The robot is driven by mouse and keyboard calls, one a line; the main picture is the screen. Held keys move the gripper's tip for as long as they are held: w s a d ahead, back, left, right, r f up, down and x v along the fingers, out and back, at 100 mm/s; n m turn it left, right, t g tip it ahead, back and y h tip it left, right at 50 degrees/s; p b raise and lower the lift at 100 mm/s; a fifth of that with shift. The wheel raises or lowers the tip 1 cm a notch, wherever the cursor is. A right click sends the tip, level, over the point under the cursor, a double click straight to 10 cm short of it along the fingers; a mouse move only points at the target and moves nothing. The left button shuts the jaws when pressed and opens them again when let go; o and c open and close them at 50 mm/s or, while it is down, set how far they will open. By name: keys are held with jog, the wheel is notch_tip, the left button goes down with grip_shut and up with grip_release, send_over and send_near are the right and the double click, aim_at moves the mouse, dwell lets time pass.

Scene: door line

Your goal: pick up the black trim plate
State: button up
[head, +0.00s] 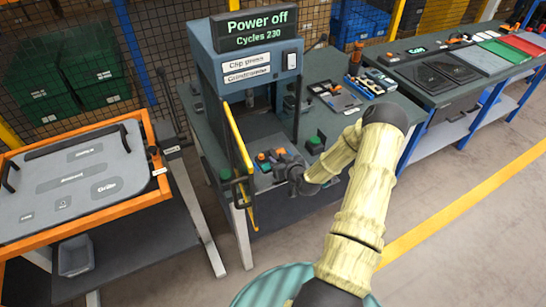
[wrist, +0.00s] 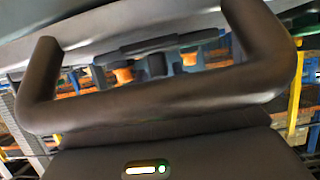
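Two dark, flat plates lie side by side on the right bench in the head view, the left one (head: 425,78) and the right one (head: 455,69). Either could be the black trim plate; I cannot tell which. My gripper (head: 287,164) is far to their left, low in front of the clip press, beside its small orange and green parts. Its fingers are too small and dark in the head view to tell open from shut. The wrist view shows a dark looped bar and a dark body with a lit indicator up close; no plate is recognisable there.
The clip press (head: 258,75) reads "Power off", with a yellow-edged guard (head: 240,150) at its front left. Grey, green and red panels (head: 505,50) lie further along the right bench. An orange-framed rack (head: 85,175) stands at left. Floor at lower right is clear.

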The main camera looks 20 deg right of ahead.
aim_at(277, 159)
jog(key=shift+w+f, duration=0.15)
jog(key=shift+w, duration=0.3)
jog(key=shift+c, duration=0.4)
grip_shut()
notch_tip(277, 159, up, 10)
jog(key=b, duration=0.2)
jog(key=shift+b, duration=0.3)
dwell(0.5)
